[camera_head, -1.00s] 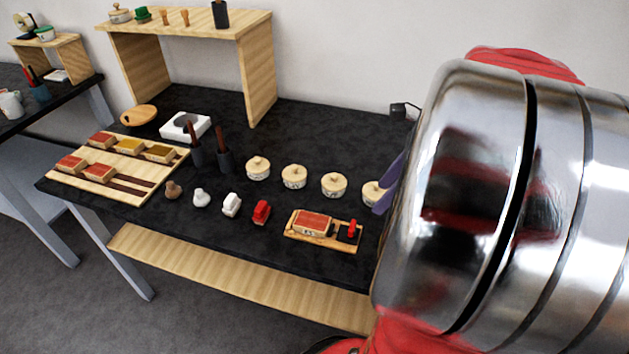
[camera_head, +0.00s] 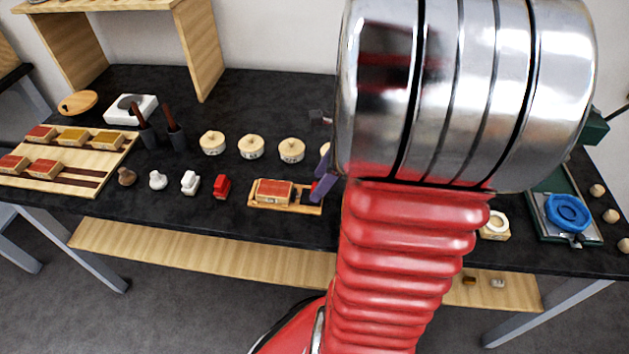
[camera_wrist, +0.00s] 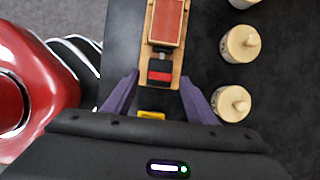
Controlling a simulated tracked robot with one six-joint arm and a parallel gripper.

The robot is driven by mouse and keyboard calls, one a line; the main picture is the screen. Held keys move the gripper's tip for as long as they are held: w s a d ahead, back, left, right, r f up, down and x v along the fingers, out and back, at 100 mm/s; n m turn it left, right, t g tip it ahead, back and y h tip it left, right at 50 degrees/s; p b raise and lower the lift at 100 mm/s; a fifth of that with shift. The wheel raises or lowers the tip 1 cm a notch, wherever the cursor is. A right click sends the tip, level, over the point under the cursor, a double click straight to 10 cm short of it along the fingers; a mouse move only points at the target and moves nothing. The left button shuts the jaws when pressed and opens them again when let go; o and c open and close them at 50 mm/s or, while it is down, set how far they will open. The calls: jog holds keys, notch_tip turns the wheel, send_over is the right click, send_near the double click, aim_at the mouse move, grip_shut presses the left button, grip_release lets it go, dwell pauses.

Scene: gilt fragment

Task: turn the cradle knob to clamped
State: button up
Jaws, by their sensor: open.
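The cradle is a small wooden base (camera_head: 257,206) near the table's front edge, carrying a red-topped block (camera_head: 273,191). In the wrist view the block (camera_wrist: 168,22) lies at the top, with the cradle's black patch and red knob (camera_wrist: 160,77) below it. My gripper (camera_wrist: 159,80) is open, its two purple fingers either side of the knob in that picture. I see no contact, and the height gap cannot be told. In the head view my gripper (camera_head: 323,174) is at the cradle's right end, and a finger partly hides the knob. The knob's setting is not readable.
Several lidded round pots (camera_head: 251,147) stand behind the cradle; they also show at right in the wrist view (camera_wrist: 231,103). A red stamp-like piece (camera_head: 221,187) stands left of it. A yellow label (camera_wrist: 151,115) lies below the cradle in the wrist view. My arm hides the table's middle right.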

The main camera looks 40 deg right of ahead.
jog(key=shift+x, duration=1.1)
jog(key=shift+c, duration=0.7)
jog(key=c, duration=0.9)
